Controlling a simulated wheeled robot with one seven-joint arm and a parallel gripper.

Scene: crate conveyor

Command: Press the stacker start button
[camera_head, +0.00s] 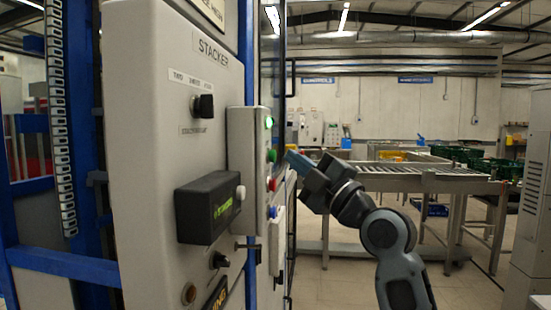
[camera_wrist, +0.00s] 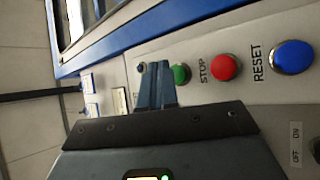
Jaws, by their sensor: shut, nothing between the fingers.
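The grey stacker cabinet (camera_head: 150,130) stands at the left in the head view. A narrow button box (camera_head: 240,150) on it carries a green lamp (camera_head: 268,122), a green button (camera_head: 272,156), a red button (camera_head: 272,184) and a blue button (camera_head: 273,212). My gripper (camera_head: 291,157) points left at the green button's height, its blue fingers together and empty. In the wrist view the fingers (camera_wrist: 155,68) lie just left of the green button (camera_wrist: 181,74) and partly cover its label. The red STOP button (camera_wrist: 224,67) and blue RESET button (camera_wrist: 293,56) are further right. Contact cannot be told.
A black box (camera_head: 208,207) sticks out of the cabinet, with a black selector knob (camera_head: 204,106) above it. A roller conveyor (camera_head: 420,178) with crates stands behind my arm.

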